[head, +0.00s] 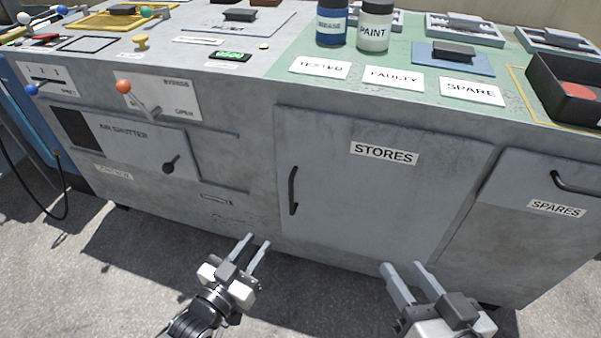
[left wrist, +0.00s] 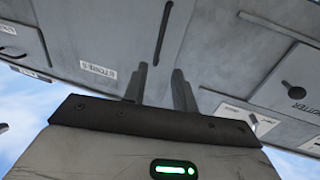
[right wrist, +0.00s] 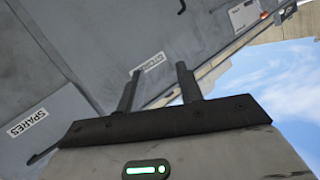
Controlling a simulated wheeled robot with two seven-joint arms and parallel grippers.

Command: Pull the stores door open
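The grey stores door (head: 375,205) is in the cabinet front and looks shut, flush with its frame. Its STORES label (head: 384,153) is near the top. A dark upright bar handle (head: 293,190) is on the door's left side; it shows in the left wrist view (left wrist: 163,32) beyond the fingertips. My left gripper (head: 258,240) is open and empty, its fingers apart, below and left of the handle in the head view and not touching it. My right gripper (head: 402,266) is open and empty in front of the door's lower right part.
The spares drawer (head: 535,225) with its bar handle (head: 576,184) is right of the door. Left are the air shutter panel (head: 125,145) with a dark knob (head: 171,167) and an orange-tipped lever (head: 124,87). Bottles (head: 374,28) stand on the top. The floor in front is clear.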

